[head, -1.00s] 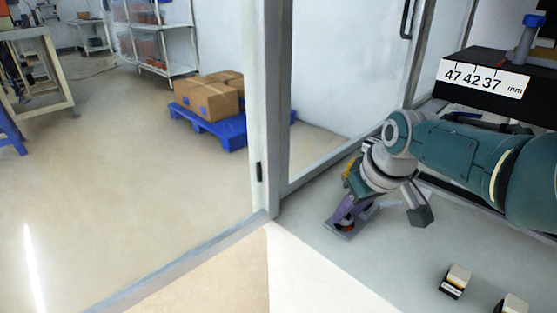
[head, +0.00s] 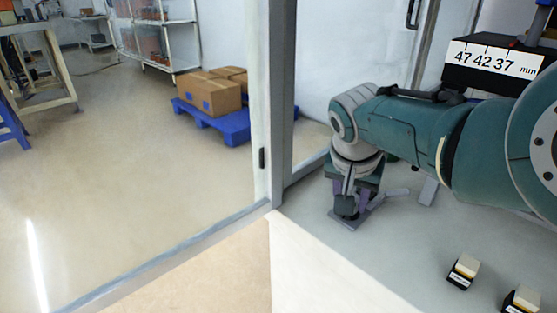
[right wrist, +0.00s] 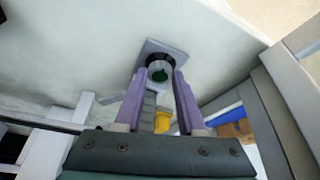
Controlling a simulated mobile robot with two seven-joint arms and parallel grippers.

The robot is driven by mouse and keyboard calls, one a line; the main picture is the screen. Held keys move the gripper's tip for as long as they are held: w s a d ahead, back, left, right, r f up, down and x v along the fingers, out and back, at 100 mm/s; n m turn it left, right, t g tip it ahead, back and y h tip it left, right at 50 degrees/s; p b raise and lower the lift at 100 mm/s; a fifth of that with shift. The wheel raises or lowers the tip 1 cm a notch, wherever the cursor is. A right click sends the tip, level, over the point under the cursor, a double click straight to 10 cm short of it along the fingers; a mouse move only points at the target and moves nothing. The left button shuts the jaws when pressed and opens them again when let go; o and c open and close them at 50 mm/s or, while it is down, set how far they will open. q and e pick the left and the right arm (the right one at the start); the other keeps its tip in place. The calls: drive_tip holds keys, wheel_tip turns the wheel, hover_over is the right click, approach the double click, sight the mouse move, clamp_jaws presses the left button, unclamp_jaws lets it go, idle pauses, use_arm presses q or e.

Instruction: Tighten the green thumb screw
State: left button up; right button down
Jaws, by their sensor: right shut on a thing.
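The green thumb screw (right wrist: 159,76) shows in the right wrist view as a small green round head in a dark ring on a square grey plate (right wrist: 151,47). My right gripper (right wrist: 160,77) has its two purple fingers on either side of the screw head and is shut on it. My left gripper is not in view.
A black block with a white scale marked 47 42 37 mm (head: 494,59) stands behind my right arm. Two small black-and-cream blocks (head: 463,271) (head: 522,300) sit at the bench's front right. A yellow part (right wrist: 162,122) shows between my fingers. A frame post (head: 270,110) stands left of the bench.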

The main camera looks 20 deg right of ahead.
drive_tip(key=shift+f+m+b, duration=0.1)
drive_tip(key=shift+m+b, duration=0.2)
drive_tip(key=shift+m, duration=0.2)
drive_tip(key=c, duration=0.8)
unclamp_jaws()
drive_tip(key=shift+o, duration=0.2)
